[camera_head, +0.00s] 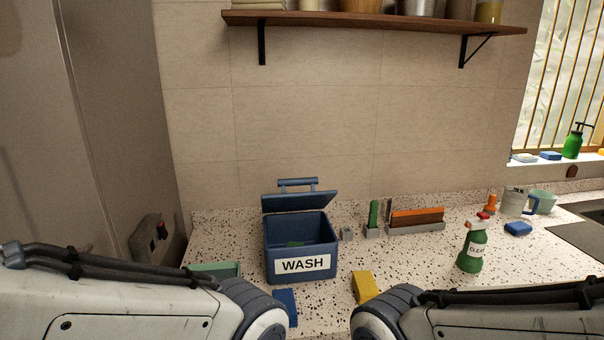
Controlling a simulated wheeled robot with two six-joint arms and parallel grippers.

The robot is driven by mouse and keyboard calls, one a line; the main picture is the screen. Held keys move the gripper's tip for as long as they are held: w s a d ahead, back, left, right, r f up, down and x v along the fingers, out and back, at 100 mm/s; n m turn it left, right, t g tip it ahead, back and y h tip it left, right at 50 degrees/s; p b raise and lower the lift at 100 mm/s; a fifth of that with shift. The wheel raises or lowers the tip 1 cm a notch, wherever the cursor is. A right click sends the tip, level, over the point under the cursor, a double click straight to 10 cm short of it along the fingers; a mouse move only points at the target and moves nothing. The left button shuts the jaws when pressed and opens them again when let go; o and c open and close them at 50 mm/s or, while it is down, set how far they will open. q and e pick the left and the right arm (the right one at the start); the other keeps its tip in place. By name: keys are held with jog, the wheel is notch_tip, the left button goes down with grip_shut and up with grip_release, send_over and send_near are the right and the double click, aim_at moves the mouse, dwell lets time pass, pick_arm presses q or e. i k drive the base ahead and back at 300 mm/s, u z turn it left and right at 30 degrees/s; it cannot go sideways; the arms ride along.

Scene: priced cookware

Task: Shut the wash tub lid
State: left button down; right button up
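The wash tub (302,245) is a blue box with a white "WASH" label on its front. It stands on the speckled counter near the middle of the head view. Its blue lid (300,201) is raised and tilted up at the back, with a bar handle (297,183) along its top edge. My left and right arms come in along the bottom of the head view. Both grippers are outside the frame, so their state is hidden.
A blue sponge (286,307) and a yellow sponge (366,288) lie in front of the tub. A green tray (216,270) is left. A green spray bottle (472,247) and rack (416,221) stand right. A shelf (376,22) hangs above; the sink (580,228) is far right.

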aim_at(312, 199)
jog(key=z, duration=0.45)
jog(key=i, duration=1.2)
jog(key=u, duration=0.3)
